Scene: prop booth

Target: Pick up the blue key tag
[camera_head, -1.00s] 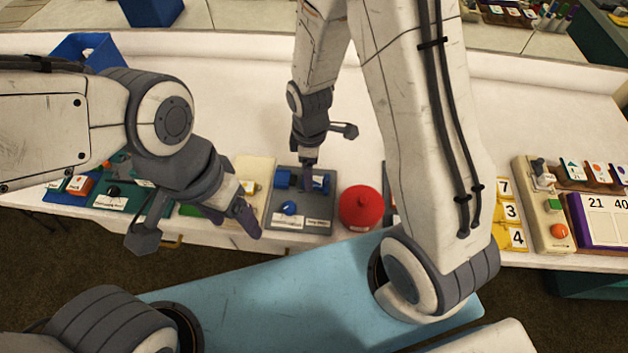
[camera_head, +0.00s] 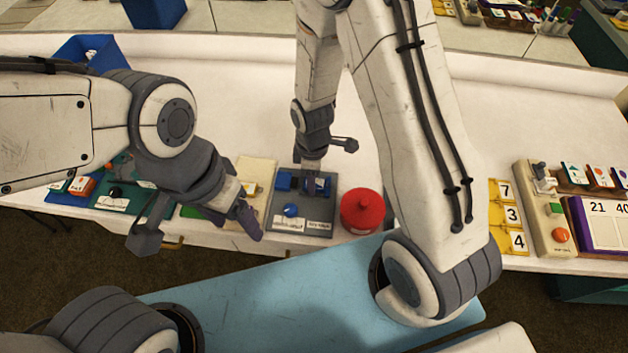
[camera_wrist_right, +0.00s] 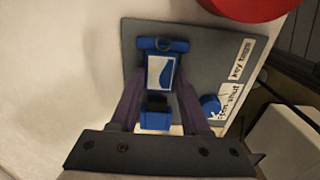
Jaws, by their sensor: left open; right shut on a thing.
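The blue key tag (camera_wrist_right: 161,73), with a white panel and a metal ring, is between the fingers of my right gripper (camera_wrist_right: 162,82) in the right wrist view. In the head view the tag (camera_head: 321,184) is partly covered by my right gripper (camera_head: 310,183), which points down over the board (camera_head: 279,215). The gripper is shut on the tag; I cannot tell if the tag touches the board. My left gripper (camera_head: 248,218) is open and empty, left of the board, above the table's front edge.
A blue knob (camera_head: 291,210) sits on the board's front part. A red dome (camera_head: 362,211) stands close to its right. A blue bin (camera_head: 92,53) is at the back left. Number cards (camera_head: 511,214) lie to the right. The white table behind is clear.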

